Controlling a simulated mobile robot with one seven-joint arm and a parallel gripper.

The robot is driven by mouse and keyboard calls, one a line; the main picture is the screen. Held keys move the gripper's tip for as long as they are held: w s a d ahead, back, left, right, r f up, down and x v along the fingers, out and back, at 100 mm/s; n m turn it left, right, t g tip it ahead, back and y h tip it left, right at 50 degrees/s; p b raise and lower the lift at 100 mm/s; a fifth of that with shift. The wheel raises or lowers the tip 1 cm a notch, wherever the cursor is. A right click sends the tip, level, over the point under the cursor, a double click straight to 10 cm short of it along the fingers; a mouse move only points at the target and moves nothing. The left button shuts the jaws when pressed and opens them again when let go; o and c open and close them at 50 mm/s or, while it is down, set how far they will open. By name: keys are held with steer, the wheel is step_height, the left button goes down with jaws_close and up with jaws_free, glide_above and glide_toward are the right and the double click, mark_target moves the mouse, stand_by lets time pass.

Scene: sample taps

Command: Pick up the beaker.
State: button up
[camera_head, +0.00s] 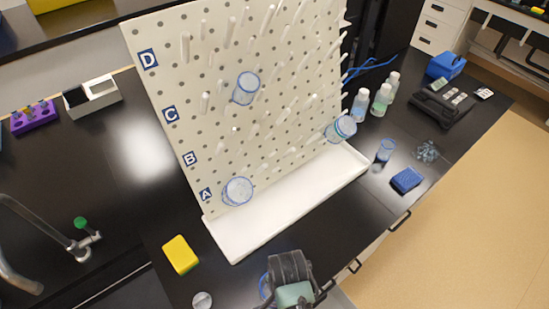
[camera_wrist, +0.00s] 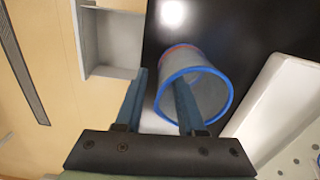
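A clear beaker with a blue rim (camera_wrist: 218,98) stands on the black bench at its front edge, seen from above in the wrist view. In the head view only a sliver of a blue-rimmed vessel (camera_head: 264,287) shows at the bottom, mostly hidden by my gripper (camera_head: 292,285). In the wrist view my gripper (camera_wrist: 160,90) is open. One finger appears inside the beaker's mouth and the other outside, with the near wall between them. A gap shows beside the wall, so I see no firm grip. The fingertips are hidden in the head view.
A white pegboard rack (camera_head: 285,110) with a white drip tray (camera_head: 290,208) stands close by and holds several blue-rimmed beakers. A yellow block (camera_head: 180,254) lies left of the tray. Bottles (camera_head: 382,100) stand at right. A tap (camera_head: 75,245) is at left.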

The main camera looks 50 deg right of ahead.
steer(key=shift+f, duration=1)
jaws_close()
